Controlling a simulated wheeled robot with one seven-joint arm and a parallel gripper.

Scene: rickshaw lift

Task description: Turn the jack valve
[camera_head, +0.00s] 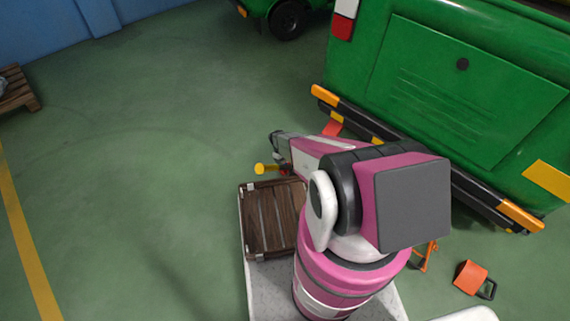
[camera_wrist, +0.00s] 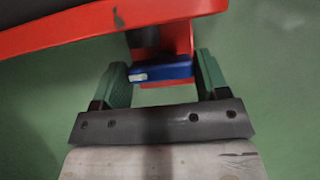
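In the wrist view, my gripper (camera_wrist: 163,66) has its two green fingers spread apart. A blue bar (camera_wrist: 165,72), which looks like the jack valve, lies between them. Its ends come close to both fingers; I cannot tell whether they touch. The red jack body (camera_wrist: 60,22) crosses the top of the view, and a red part of it also shows behind the blue bar. In the head view, my pink and white arm reaches left, hiding most of the jack and the valve. I cannot make out the fingers there.
A green vehicle (camera_head: 460,85) with a black and yellow bumper stands on the right. A brown wooden crate (camera_head: 270,215) sits below my arm. An orange chock (camera_head: 470,275) lies at lower right. A pallet (camera_head: 15,88) is at far left. The green floor at left is clear.

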